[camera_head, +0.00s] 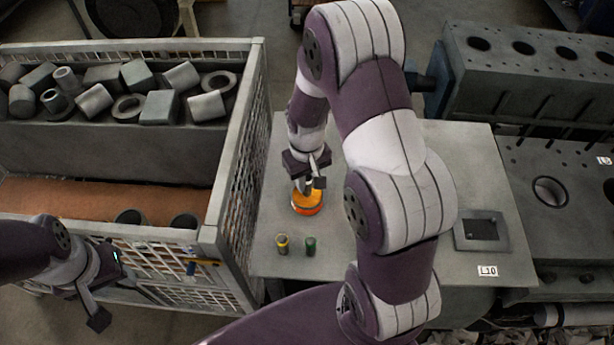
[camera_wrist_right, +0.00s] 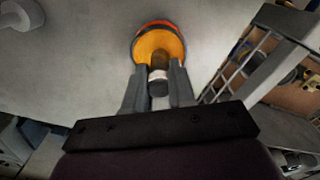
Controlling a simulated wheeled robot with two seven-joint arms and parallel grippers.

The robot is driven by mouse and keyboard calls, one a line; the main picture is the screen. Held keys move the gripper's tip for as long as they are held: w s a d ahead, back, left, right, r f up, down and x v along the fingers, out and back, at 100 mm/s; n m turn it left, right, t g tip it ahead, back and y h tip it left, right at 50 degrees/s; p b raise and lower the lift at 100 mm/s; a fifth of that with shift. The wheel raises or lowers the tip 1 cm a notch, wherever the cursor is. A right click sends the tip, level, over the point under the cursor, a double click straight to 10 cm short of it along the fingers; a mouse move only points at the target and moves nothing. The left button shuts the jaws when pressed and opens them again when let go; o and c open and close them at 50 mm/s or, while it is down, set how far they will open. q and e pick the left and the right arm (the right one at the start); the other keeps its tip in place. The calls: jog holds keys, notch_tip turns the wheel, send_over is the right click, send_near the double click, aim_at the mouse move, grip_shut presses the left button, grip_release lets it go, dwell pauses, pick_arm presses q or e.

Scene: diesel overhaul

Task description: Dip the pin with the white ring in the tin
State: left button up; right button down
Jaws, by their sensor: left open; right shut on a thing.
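The orange tin (camera_head: 307,207) stands on the grey table, and it also shows in the right wrist view (camera_wrist_right: 150,45). My right gripper (camera_head: 310,184) points down over the tin and is shut on the pin with the white ring (camera_wrist_right: 158,75). In the right wrist view the pin sits between the fingers, with its far end overlapping the tin's orange inside. I cannot tell how deep it reaches. In the head view the pin is mostly hidden by the gripper. My left gripper (camera_head: 108,290) is open and empty by the mesh crate, far from the tin.
A yellow-banded pin (camera_head: 282,244) and a green pin (camera_head: 310,246) stand on the table in front of the tin. A mesh crate (camera_head: 238,150) of metal parts is at left. A square plate (camera_head: 481,232) lies at right, near an engine block (camera_head: 530,75).

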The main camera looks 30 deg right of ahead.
jog(key=shift+w+d+f, duration=0.15)
jog(key=shift+w+d, duration=0.05)
jog(key=shift+w, duration=0.05)
jog(key=shift+s+a, duration=0.15)
jog(key=shift+f, duration=0.25)
jog(key=shift+f+b, duration=0.2)
jog(key=shift+b, duration=0.15)
jog(key=shift+f, duration=0.1)
dwell(1.1)
notch_tip(320, 180, up, 7)
jog(key=p, duration=0.6)
jog(key=shift+p, duration=0.4)
